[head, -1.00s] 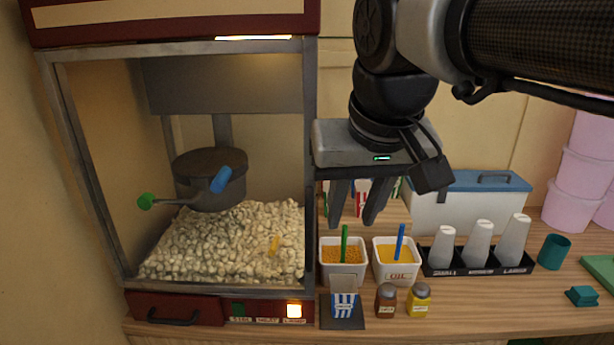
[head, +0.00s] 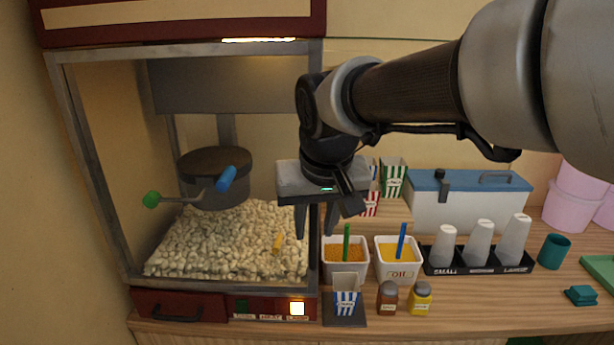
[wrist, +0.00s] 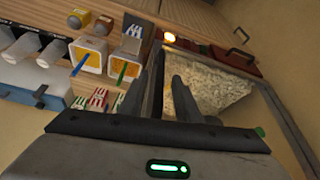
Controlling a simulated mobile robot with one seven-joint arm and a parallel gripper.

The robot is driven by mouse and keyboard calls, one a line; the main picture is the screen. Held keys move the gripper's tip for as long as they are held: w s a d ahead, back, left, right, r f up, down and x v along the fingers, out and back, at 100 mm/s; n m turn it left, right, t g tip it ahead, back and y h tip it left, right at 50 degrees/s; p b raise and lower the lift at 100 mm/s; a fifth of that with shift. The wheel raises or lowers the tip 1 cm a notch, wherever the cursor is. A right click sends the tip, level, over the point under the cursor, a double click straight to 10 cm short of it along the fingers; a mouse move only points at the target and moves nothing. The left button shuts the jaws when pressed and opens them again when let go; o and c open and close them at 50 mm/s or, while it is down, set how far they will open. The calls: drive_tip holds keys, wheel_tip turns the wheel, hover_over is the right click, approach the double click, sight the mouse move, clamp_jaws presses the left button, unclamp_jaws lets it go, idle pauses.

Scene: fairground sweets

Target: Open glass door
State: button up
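The popcorn machine's glass door (head: 185,278) is a grey metal frame across the front of the cabinet. It looks shut, and the pane is hard to see. Popcorn (head: 230,240) is heaped behind it and also shows in the wrist view (wrist: 215,88). My gripper (head: 316,232) is open, fingers pointing down, in front of the door's right edge. In the wrist view the fingers (wrist: 160,85) are apart, with a dark upright edge showing between them. I cannot tell whether they touch it. My gripper hides part of the right post and any handle there.
A kettle (head: 212,180) hangs inside the cabinet. Right of the machine stand two tubs (head: 345,272) (head: 398,275), a striped carton (head: 346,305), shakers (head: 388,298) and a cup rack (head: 470,268). A blue-lidded box (head: 470,205) stands behind. Some counter at the right front is clear.

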drive_tip(key=shift+x, duration=1.95)
clamp_jaws()
